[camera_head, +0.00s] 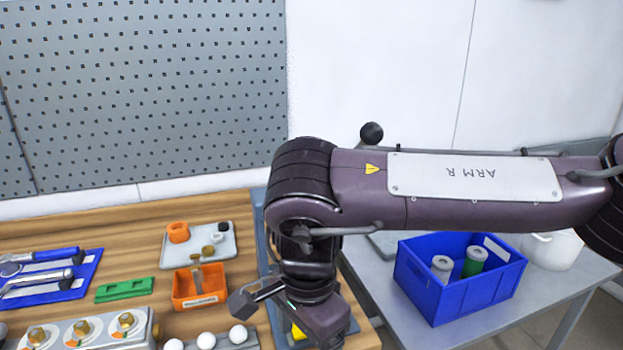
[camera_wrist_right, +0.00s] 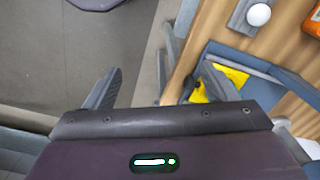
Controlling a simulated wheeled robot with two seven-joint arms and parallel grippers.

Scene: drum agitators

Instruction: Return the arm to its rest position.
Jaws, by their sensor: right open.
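My right arm (camera_head: 470,176), marked ARM R, reaches in from the right in the head view and bends down at the elbow. Its wrist (camera_head: 322,318) hangs over the right edge of the wooden bench, and the fingers are not visible there. In the right wrist view my right gripper (camera_wrist_right: 160,86) is open, its two fingers wide apart with nothing between them. Floor and the bench edge show beneath it. A yellow thing (camera_wrist_right: 205,86) in a blue-grey tray lies below, beside the right finger. My left gripper is not in view.
The wooden bench (camera_head: 70,240) holds an orange box (camera_head: 199,288), a grey parts tray (camera_head: 218,245), a green piece (camera_head: 124,290) and white balls (camera_head: 206,340). A blue crate (camera_head: 440,296) with cans stands on the grey table (camera_head: 375,278) at right. A pegboard (camera_head: 140,90) stands behind.

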